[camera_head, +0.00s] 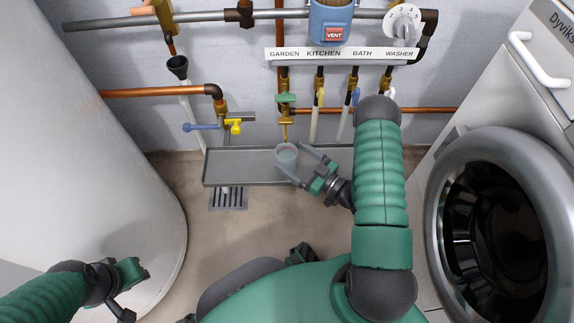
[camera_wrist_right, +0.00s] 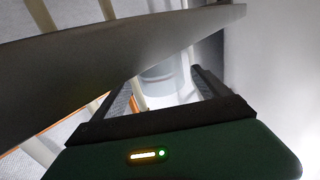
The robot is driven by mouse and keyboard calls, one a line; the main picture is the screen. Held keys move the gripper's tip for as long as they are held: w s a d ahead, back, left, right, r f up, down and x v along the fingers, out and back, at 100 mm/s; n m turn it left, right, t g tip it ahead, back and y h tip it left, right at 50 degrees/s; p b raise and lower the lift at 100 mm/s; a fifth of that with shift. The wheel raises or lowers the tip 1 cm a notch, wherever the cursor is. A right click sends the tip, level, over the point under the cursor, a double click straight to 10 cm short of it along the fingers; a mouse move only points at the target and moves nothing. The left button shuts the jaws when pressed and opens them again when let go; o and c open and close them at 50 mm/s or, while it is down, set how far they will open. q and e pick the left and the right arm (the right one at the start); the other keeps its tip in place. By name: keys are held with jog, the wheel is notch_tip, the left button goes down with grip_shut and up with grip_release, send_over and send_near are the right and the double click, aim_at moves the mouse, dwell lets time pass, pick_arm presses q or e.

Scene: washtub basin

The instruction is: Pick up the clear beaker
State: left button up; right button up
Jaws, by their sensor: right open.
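The clear beaker (camera_head: 287,153) stands upright on the long grey tray (camera_head: 235,165) beneath the pipes. My right gripper (camera_head: 291,158) is open, with one finger on each side of the beaker in the head view. In the right wrist view the beaker (camera_wrist_right: 160,78) shows between the two dark fingers, partly hidden behind the gripper's body. I cannot tell whether the fingers touch it. My left gripper (camera_head: 122,287) is at the lower left, far from the tray; its jaws are not clear.
A valve with a green handle (camera_head: 286,98) and a brass spout (camera_head: 286,132) hang just above the beaker. A floor drain (camera_head: 228,199) lies in front of the tray. A white tank (camera_head: 85,130) stands left, a washing machine (camera_head: 500,225) right. A grey slab (camera_wrist_right: 100,75) crosses the wrist view.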

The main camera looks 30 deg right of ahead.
jog(key=x, duration=0.1)
jog(key=b+x, duration=0.1)
jog(key=shift+w+a+f, duration=0.2)
jog(key=shift+w+f, duration=0.05)
jog(key=shift+w, duration=0.1)
jog(key=shift+w+a+r, duration=0.1)
jog(key=shift+w+r, duration=0.05)
jog(key=c, duration=1.8)
jog(key=shift+c, duration=0.2)
jog(key=shift+r, duration=0.15)
